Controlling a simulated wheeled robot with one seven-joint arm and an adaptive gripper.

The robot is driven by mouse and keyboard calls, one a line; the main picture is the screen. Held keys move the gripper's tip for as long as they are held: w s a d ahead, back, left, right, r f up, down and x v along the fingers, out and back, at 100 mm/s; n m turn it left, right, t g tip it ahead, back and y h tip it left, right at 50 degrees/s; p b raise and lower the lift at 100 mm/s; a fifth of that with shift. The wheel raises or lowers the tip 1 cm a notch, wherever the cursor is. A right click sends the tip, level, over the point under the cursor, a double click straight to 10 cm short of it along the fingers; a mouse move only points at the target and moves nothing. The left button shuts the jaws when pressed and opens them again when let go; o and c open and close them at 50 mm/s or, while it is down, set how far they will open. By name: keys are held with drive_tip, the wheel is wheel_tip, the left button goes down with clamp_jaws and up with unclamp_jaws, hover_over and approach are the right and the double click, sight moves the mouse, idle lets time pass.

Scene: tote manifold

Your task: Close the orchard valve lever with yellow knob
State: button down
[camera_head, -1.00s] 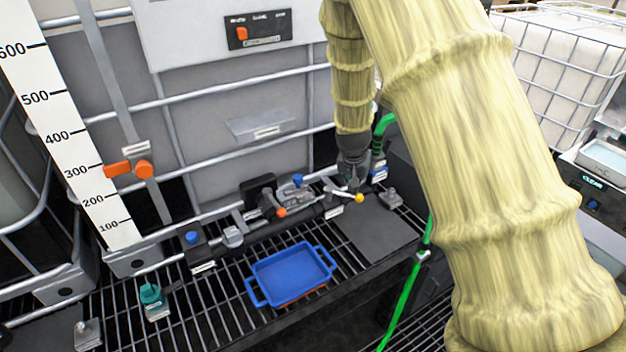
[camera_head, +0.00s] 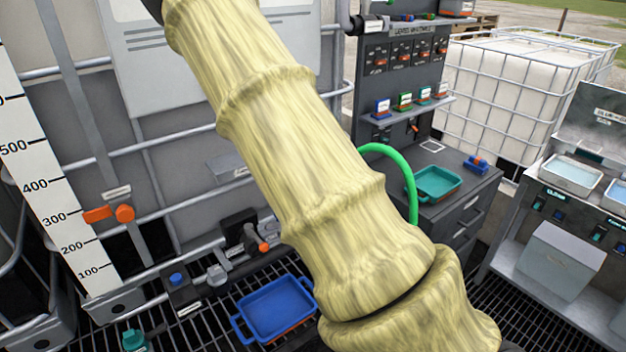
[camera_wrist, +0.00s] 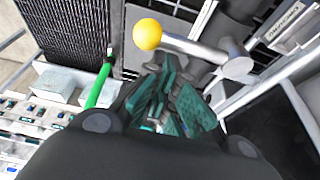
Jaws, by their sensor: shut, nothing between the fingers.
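The yellow knob (camera_wrist: 148,33) shows at the upper middle of the wrist view. It sits on the end of a silver lever (camera_wrist: 195,48), which runs right and slightly down to a round metal hub (camera_wrist: 238,66). My gripper (camera_wrist: 170,95) is shut and empty, with teal pads on its fingers. In the picture its fingers are just below the knob and lever; I cannot tell whether they touch. In the head view my arm hides the knob, the lever and the gripper.
A blue tray (camera_head: 277,308) lies on the grating left of my arm. An orange-handled valve (camera_head: 262,246) is behind it. A green hose (camera_head: 411,190) curves beside my arm and also shows in the wrist view (camera_wrist: 99,84). A grey cabinet (camera_head: 455,212) stands to the right.

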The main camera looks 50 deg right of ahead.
idle(0.6)
drive_tip(key=d+p, duration=0.1)
drive_tip(key=d, duration=0.3)
drive_tip(key=b+v, duration=0.3)
drive_tip(key=v, duration=0.7)
drive_tip(key=shift+s+r, duration=0.35)
drive_tip(key=shift+w+a, duration=0.1)
drive_tip(key=shift+a, duration=0.1)
